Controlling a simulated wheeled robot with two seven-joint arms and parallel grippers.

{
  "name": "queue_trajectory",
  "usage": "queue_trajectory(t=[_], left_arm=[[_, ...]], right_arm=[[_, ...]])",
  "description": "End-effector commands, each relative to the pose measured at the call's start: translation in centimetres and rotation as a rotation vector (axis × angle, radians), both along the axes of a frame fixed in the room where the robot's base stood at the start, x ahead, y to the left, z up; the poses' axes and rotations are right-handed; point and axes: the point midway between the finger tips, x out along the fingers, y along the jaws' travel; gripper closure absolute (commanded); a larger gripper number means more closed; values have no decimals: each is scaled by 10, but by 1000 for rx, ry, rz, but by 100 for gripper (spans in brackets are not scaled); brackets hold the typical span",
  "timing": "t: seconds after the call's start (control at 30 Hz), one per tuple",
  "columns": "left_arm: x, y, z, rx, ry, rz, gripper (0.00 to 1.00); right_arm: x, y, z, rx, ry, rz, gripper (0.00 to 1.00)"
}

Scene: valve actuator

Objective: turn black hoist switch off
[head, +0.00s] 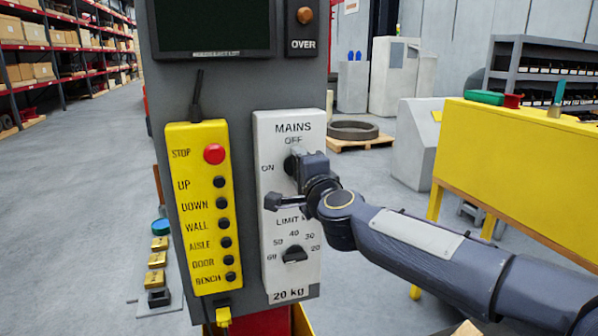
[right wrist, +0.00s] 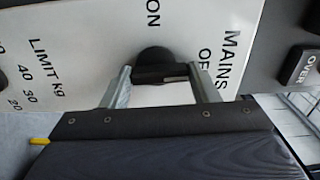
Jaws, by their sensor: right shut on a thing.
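The black MAINS switch (head: 291,163) is on the white panel (head: 262,220), with OFF lettered above it and ON at its left. In the head view my right gripper (head: 297,168) hides most of it. In the right wrist view the black switch (right wrist: 155,65) sits between the two fingers of my right gripper (right wrist: 160,82), which is shut on it. Its bar lies level in that view, with a light mark toward its right end, on the side of the OFF lettering. My left gripper is not in view.
A LIMIT knob (head: 294,255) is below the switch on the same panel. A yellow button box (head: 203,265) with a red STOP button (head: 214,154) hangs at the left. A screen (head: 212,25) is above. A yellow bench (head: 520,160) stands at the right.

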Motion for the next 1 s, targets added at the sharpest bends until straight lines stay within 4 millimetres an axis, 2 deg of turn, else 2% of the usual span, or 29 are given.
queue_trajectory(t=[0.53,0.57,0.7,1.0], left_arm=[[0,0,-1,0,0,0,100],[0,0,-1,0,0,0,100],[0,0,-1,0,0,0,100],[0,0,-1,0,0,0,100]], right_arm=[[1,-2,0,22,7,-4,68],[1,-2,0,22,7,-4,43],[1,-1,0,22,7,-3,25],[-1,-1,0,21,7,-1,24]])
